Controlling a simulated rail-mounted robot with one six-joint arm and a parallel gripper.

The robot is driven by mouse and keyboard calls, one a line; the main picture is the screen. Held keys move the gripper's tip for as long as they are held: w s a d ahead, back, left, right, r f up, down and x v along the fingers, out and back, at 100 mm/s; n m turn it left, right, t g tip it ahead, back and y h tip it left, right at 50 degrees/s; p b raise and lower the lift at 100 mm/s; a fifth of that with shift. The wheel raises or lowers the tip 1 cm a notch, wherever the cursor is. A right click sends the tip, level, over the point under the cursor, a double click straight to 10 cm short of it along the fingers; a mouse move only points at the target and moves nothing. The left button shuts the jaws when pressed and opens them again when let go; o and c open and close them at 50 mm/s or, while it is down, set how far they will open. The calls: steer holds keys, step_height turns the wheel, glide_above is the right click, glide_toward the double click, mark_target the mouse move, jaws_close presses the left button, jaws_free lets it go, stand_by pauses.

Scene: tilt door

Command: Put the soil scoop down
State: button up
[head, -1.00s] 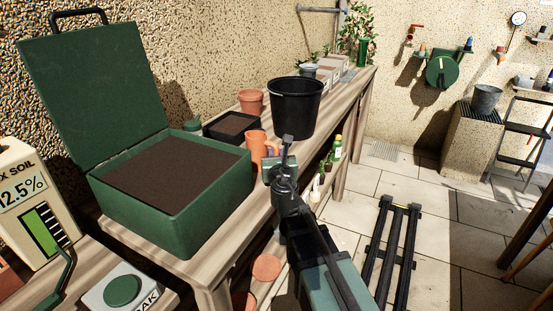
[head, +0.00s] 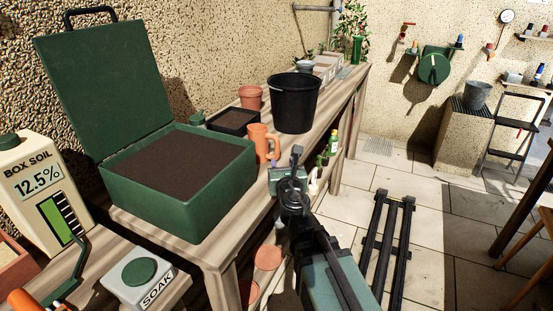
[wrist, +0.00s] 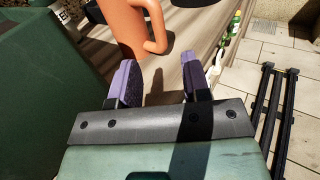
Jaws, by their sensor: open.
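The soil scoop, which I take to be the orange mug-shaped vessel with a side handle (head: 259,141), stands upright on the wooden bench, just right of the green soil box (head: 182,212). It also shows at the top of the wrist view (wrist: 122,22), its upper part cut off. My gripper (head: 275,164) is on the near side of the scoop; its fingertips are small in the head view. In the wrist view the two purple-padded fingers (wrist: 158,78) are apart with nothing between them. A gap shows between them and the scoop's handle.
A black bucket (head: 294,104), a dark soil tray (head: 233,121) and a terracotta pot (head: 250,97) stand behind the scoop. The soil box's lid (head: 103,88) is raised. A soil meter (head: 42,195) and SOAK button (head: 139,272) are at front left. Small bottles (head: 331,146) stand along the bench's right side.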

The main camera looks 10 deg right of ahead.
steer(key=s+d+f+m+g+h, duration=0.3)
steer(key=d+f+m+g, duration=0.1)
steer(key=m, duration=0.7)
steer(key=s+d+f+m+g+h, duration=0.3)
steer(key=s+d+f+m+g, duration=0.1)
steer(key=m, duration=0.6)
steer(key=s+a+f+m+g+y, duration=0.8)
steer(key=s+a+f+m+g, duration=0.15)
steer(key=s+m, duration=0.35)
step_height(320, 180, up, 19)
steer(key=w+p, duration=0.1)
steer(key=p, duration=1.7)
steer(key=shift+m+p, duration=0.4)
steer(key=shift+o, duration=0.4)
steer(key=shift+f+g, duration=0.1)
steer(key=shift+g, duration=0.15)
